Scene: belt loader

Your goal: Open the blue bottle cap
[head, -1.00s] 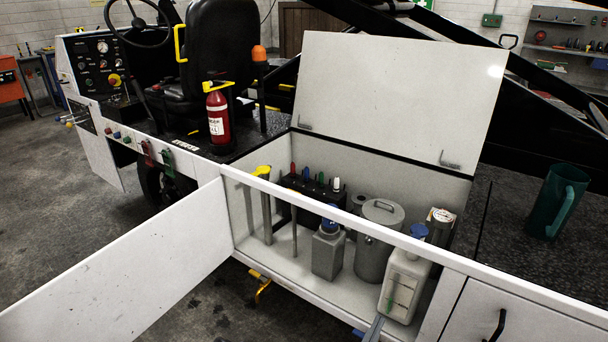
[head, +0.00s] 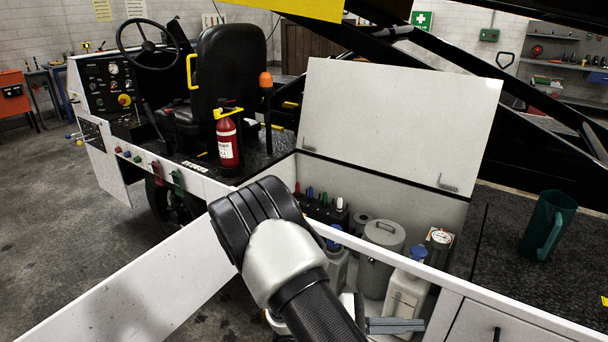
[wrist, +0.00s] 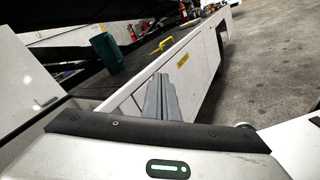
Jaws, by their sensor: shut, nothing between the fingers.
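Two bottles with blue caps stand in the open white compartment in the head view. One is a squat grey bottle (head: 337,269) with a blue cap (head: 334,243), partly hidden by my arm. The other is a white jug-like bottle (head: 404,300) with a blue cap (head: 418,252), at the front right. My gripper (head: 416,325) is shut and empty. Its grey fingers show in front of the white bottle's lower part, below its cap. In the wrist view my gripper (wrist: 161,82) points along the loader's side, and neither blue cap shows there.
A lidded grey can (head: 379,260) stands between the bottles. The compartment lid (head: 400,115) is raised behind. The lowered front door (head: 130,285) extends left. A green jug (head: 548,225) stands on the dark deck at right, also in the wrist view (wrist: 107,52).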

